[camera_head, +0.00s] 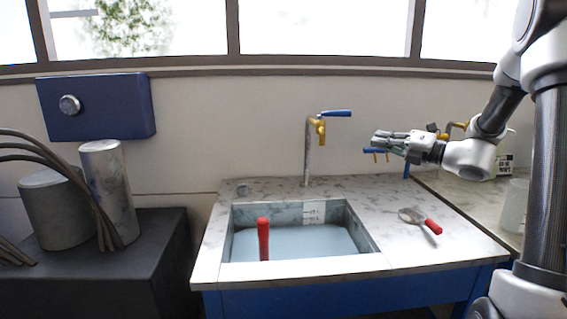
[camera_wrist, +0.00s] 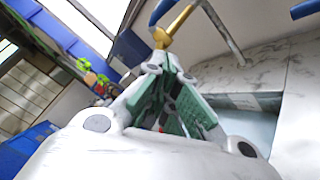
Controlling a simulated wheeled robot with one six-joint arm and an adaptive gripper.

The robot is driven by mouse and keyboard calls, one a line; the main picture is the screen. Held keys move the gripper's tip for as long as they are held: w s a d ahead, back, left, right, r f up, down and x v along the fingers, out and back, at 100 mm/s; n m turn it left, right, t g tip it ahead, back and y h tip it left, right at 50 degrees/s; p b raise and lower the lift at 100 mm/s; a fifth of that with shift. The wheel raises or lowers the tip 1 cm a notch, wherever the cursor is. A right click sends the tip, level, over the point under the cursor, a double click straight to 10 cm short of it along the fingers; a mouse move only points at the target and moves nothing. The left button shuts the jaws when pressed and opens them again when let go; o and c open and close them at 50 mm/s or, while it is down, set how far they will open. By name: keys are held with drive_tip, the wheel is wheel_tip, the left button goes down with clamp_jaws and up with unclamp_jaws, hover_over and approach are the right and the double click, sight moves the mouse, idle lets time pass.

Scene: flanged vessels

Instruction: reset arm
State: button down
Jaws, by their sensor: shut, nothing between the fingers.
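My gripper (camera_head: 384,143) is held up above the right part of the sink counter, pointing left, in front of the wall. In the wrist view my gripper (camera_wrist: 185,122) shows green-padded fingers drawn together with nothing held between them. My arm comes in from the right side of the head view. The fingertips are apart from the counter and from the tap (camera_head: 318,127) to their left.
The marble counter (camera_head: 440,252) has a sunken basin with bluish water (camera_head: 300,243) and a red handle (camera_head: 263,240) rising in it. A red-handled strainer (camera_head: 420,218) lies right of the basin. Metal cylinders (camera_head: 112,190) stand on a dark block at left.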

drive_tip(key=s+a+f+n+g+h, duration=0.1)
drive_tip(key=s+f+n+g+h, duration=0.1)
drive_tip(key=s+f+n+g, duration=0.6)
drive_tip(key=s+f+n+g+h, duration=0.2)
drive_tip(key=s+f+n+h, duration=0.15)
drive_tip(key=s+n, duration=0.85)
drive_tip(key=s+d+n+g+h, duration=0.2)
drive_tip(key=s+d+n+h, duration=0.35)
drive_tip(key=s+n, duration=0.65)
wheel_tip(320, 180, up, 7)
drive_tip(key=s+n+t+h, duration=0.2)
drive_tip(key=s+n+t, duration=0.1)
drive_tip(key=n, duration=0.3)
drive_tip(key=shift+a+n+t+h, duration=0.3)
drive_tip(key=shift+n+t, duration=0.1)
